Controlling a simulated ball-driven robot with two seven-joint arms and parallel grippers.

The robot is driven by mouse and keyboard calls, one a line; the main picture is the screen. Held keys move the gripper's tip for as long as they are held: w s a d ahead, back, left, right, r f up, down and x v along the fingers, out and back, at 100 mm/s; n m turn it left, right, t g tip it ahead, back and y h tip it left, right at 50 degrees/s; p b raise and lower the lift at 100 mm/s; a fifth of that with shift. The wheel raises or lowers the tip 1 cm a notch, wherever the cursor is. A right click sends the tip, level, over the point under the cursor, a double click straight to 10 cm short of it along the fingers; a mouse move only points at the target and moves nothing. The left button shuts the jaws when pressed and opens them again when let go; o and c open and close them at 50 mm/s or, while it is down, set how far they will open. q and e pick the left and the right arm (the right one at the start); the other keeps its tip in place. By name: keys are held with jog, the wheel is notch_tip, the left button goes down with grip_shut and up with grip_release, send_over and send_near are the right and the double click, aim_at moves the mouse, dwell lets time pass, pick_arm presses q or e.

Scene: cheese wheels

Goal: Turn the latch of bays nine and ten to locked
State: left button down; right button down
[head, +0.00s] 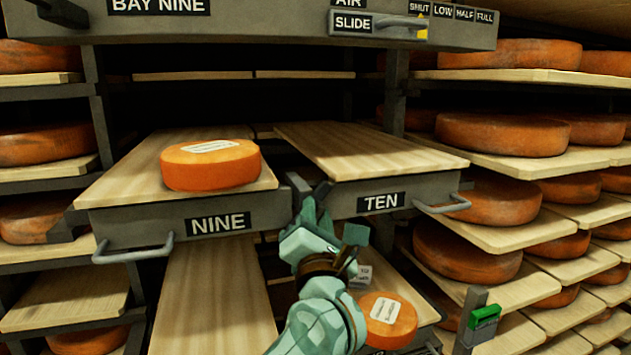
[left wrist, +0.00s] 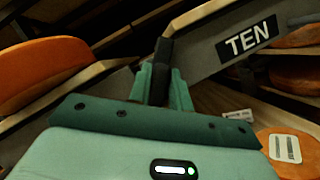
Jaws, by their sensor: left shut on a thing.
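The bay nine shelf drawer (head: 160,226), labelled NINE, and the bay ten drawer (head: 340,195), labelled TEN, both stick out side by side. A dark latch handle (left wrist: 161,52) stands in the gap between their fronts. My left gripper (head: 316,216) is at this gap, below the drawer fronts' upper edges. In the left wrist view, its two green fingers (left wrist: 161,82) are shut on the latch handle from both sides. The fingers hide the handle's lower part, and I cannot read the latch's locked mark. My right gripper is not in view.
An orange cheese wheel (head: 210,164) lies on drawer nine; drawer ten's board (head: 365,150) is bare. Handles stick out at the front of nine (head: 133,252) and ten (head: 442,206). A labelled cheese (head: 388,318) lies below ten. A panel with a slide (head: 400,24) hangs above.

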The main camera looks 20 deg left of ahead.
pick_arm(q)
jog(key=m+p, duration=0.1)
jog(key=p, duration=0.1)
jog(key=m+h+p, duration=0.1)
jog(key=m+p, duration=0.1)
jog(key=shift+r+m+h, duration=0.25)
jog(key=shift+m+h, duration=0.05)
jog(key=shift+f+m+g+h+p, duration=0.15)
jog(key=shift+m+g+h+p, duration=0.2)
jog(key=shift+m+p, duration=0.55)
jog(key=shift+f+m+g, duration=0.15)
jog(key=shift+m+g, duration=0.1)
jog(key=shift+m, duration=0.75)
jog(key=shift+f+m+g+h, duration=0.1)
jog(key=shift+m+g+h, duration=0.2)
jog(key=shift+m, duration=0.6)
jog(key=shift+f+m+g+h, duration=0.15)
jog(key=shift+m+g, duration=0.25)
jog(key=shift+m, duration=0.5)
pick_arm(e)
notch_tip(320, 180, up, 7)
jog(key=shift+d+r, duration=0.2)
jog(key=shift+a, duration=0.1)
pick_arm(q)
jog(key=c, duration=1.4)
grip_release()
jog(key=shift+w, duration=0.1)
jog(key=shift+o, duration=0.2)
jog(key=shift+d, duration=0.1)
